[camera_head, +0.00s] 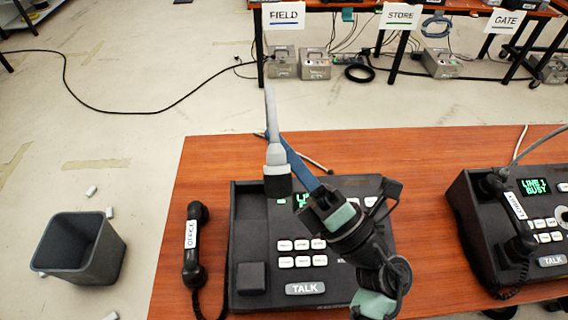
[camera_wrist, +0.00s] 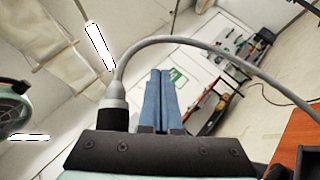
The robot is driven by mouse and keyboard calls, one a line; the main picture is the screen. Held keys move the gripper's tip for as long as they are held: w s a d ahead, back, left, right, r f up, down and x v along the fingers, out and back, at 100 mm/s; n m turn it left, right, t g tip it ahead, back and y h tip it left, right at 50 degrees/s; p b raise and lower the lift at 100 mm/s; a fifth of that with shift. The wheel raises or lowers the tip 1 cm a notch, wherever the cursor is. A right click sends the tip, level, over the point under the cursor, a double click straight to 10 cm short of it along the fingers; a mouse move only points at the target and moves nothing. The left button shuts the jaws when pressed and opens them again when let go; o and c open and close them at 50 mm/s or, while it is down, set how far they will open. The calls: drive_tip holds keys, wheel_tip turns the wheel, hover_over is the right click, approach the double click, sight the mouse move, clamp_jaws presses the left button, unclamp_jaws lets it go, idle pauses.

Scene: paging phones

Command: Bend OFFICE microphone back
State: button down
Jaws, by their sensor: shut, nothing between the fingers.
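The OFFICE microphone (camera_head: 275,156) has a black end, a grey collar and a thin pale-grey neck that stands up above the back left of the OFFICE phone (camera_head: 250,215). In the wrist view the microphone (camera_wrist: 114,92) stands just left of my fingers, black end low, and its neck arcs over them to the right. My gripper (camera_head: 274,138) reaches over the phone from the front right. Its blue fingers (camera_wrist: 161,74) are shut with nothing between them. Contact with the neck cannot be told. My wrist hides part of the phone's screen and keys.
The OFFICE handset (camera_head: 192,240) lies left of the phone on the wooden table (camera_head: 420,148). A second phone (camera_head: 475,222) with its handset stands at right. A grey bin (camera_head: 62,262) is on the floor at left. Tables with FIELD, STORE and GATE signs stand behind.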

drive_tip(key=shift+w+r+m+h+p, duration=0.35)
drive_tip(key=shift+w+p, duration=0.25)
drive_tip(key=shift+w, duration=0.3)
drive_tip(key=shift+w+r+m+h+p, duration=0.25)
drive_tip(key=shift+w+m+h+p, duration=0.2)
drive_tip(key=shift+w+p, duration=0.3)
drive_tip(key=shift+w+r+m+h+p, duration=0.3)
drive_tip(key=shift+w+m+p, duration=0.15)
drive_tip(key=shift+w, duration=0.55)
